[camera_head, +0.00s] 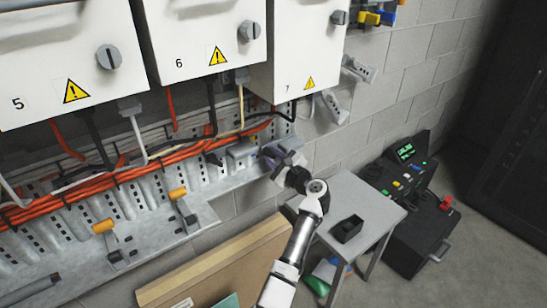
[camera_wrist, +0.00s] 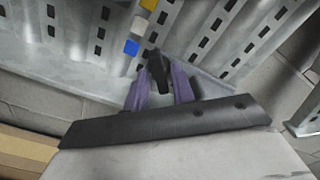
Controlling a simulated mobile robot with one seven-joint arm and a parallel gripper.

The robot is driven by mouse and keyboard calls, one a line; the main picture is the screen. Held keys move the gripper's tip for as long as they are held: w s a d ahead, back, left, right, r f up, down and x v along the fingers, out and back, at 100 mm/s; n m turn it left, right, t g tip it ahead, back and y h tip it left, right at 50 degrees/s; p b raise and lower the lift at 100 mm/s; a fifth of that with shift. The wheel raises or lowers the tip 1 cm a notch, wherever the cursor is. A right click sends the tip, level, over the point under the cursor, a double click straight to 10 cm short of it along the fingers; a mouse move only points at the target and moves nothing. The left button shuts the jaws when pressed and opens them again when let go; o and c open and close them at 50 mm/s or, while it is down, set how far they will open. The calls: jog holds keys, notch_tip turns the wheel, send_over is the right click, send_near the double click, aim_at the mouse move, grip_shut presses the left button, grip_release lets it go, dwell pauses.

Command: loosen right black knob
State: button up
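A small black knob (camera_wrist: 158,70) sits on the perforated grey metal rail in the wrist view. My gripper (camera_wrist: 160,74) has its two purple fingers on either side of the knob. The knob fills the gap between the fingertips, and the fingers look shut on it, though the contact itself is partly hidden. In the head view my gripper (camera_head: 281,158) is at the right end of the rail, below cabinet 7, and it hides the knob there.
Cabinets 5 (camera_head: 65,60), 6 (camera_head: 195,38) and 7 (camera_head: 305,45) hang above, with orange cables (camera_head: 95,180) below. A grey side table (camera_head: 372,205) with a black box (camera_head: 347,229) stands right of my arm. A control console (camera_head: 408,185) stands farther right. A cardboard panel (camera_head: 215,265) leans below the rail.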

grip_shut()
jog(key=shift+f+n+b, duration=0.1)
jog(key=shift+n+b, duration=0.2)
jog(key=shift+b, duration=0.05)
jog(key=n+b, duration=0.2)
jog(key=b, duration=0.1)
jog(key=shift+f, duration=0.15)
jog(key=n+b, duration=0.6)
jog(key=shift+n+b, duration=0.4)
jog(key=n+b, duration=0.6)
jog(key=n, duration=0.1)
jog(key=n+b, duration=0.1)
jog(key=b, duration=0.1)
jog(key=n+b, duration=0.2)
jog(key=shift+r+n, duration=0.3)
